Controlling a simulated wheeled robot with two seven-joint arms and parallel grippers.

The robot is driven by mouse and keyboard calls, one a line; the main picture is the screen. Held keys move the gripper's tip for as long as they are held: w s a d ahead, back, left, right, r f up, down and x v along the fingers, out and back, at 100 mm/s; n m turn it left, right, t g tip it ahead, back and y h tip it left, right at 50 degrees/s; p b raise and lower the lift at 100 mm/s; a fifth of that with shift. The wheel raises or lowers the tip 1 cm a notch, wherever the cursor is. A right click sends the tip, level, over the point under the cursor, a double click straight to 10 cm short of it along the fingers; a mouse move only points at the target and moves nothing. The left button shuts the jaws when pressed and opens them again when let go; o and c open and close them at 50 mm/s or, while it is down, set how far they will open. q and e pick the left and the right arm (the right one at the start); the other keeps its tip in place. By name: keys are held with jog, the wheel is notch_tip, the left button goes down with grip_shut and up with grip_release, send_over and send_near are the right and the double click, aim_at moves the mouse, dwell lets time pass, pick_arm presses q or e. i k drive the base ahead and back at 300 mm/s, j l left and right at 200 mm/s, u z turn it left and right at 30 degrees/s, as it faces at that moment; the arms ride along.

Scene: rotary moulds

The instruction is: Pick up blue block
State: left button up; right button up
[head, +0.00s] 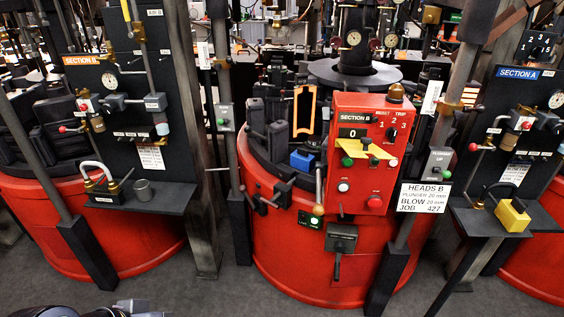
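A small blue block (302,160) sits on the dark top of the middle red drum (278,240), just left of the red SECTION B control box (372,150). Its lower part is partly hidden by dark hardware in front of it. A grey and black piece of my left arm shows at the bottom left edge, well below and apart from the block. Its fingers cannot be made out. My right gripper is not in view.
An orange frame (304,110) stands behind the block. Dark levers (270,198) and a brass-tipped rod (318,190) stand in front of it. Slanted grey posts flank the drum. A yellow padlock-like block (512,215) sits on the right shelf. Grey floor is open at the front.

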aim_at(301, 160)
jog(key=i+j, duration=0.2)
jog(key=j, duration=0.15)
jog(key=i+j, duration=0.25)
jog(key=j, duration=0.15)
jog(key=i+j, duration=0.2)
jog(key=j, duration=0.15)
jog(key=i+j+z, duration=0.1)
jog(key=i+j, duration=0.7)
jog(key=i, duration=0.2)
jog(key=z, duration=0.05)
